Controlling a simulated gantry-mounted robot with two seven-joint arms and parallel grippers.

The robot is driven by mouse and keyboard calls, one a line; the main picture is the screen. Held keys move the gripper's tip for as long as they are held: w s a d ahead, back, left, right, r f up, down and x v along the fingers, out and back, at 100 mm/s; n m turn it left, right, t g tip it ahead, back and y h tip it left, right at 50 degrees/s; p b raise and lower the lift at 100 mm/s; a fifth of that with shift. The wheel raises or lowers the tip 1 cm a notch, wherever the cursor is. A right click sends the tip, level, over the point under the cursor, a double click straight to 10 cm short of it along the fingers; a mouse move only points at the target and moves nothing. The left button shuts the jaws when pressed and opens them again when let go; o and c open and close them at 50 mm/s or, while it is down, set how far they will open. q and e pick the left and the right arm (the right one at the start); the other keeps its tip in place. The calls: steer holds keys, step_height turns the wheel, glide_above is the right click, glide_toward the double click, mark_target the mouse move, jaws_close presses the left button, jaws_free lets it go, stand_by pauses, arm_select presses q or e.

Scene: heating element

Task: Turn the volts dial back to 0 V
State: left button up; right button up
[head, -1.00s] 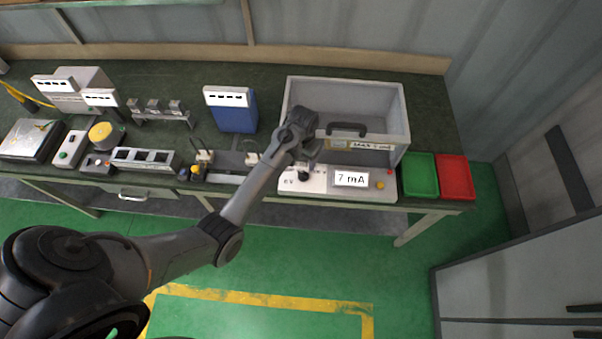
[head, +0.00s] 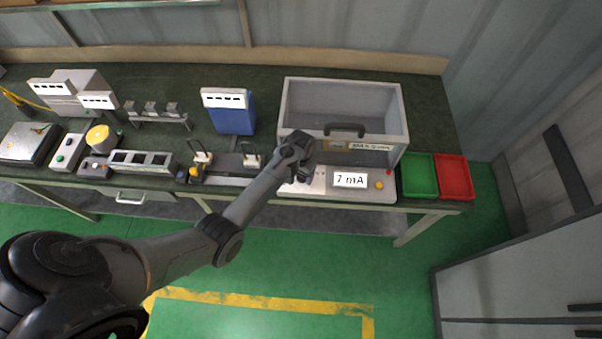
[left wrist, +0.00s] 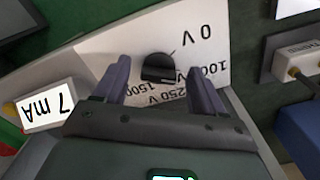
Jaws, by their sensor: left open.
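The volts dial (left wrist: 158,68) is a black knob on a white panel (left wrist: 112,45), seen upside down in the left wrist view. The 0 V label (left wrist: 197,35) is at its upper right; 100 V, 250 V and 1500 labels are lower and partly hidden by my gripper. A thin line shows at the dial's upper right edge; I cannot tell which mark the dial points to. My left gripper (left wrist: 159,75) is open, one finger on each side of the dial. In the head view my left gripper (head: 302,172) covers the dial. My right gripper is not in view.
A 7 mA display (head: 350,180) sits beside the dial, with a grey open box (head: 400,115) behind it. A green tray (head: 420,178) and a red tray (head: 455,178) lie to the right. A lever-topped device (head: 225,168) stands close on the left.

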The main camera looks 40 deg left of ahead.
arm_select(q)
steer(key=c, duration=1.1)
steer(key=shift+o, duration=0.2)
steer(key=shift+d+r+n+p, duration=0.1)
steer(key=shift+r+n+p, duration=0.05)
steer(key=shift+n+p, duration=1)
steer(key=n+p, duration=0.1)
steer(key=n, duration=0.2)
steer(key=n+p, duration=0.1)
steer(key=n, duration=0.2)
steer(key=shift+w+d, duration=0.1)
steer(key=shift+d, duration=0.05)
steer(key=shift+n, duration=1.75)
steer(key=shift+f, duration=0.2)
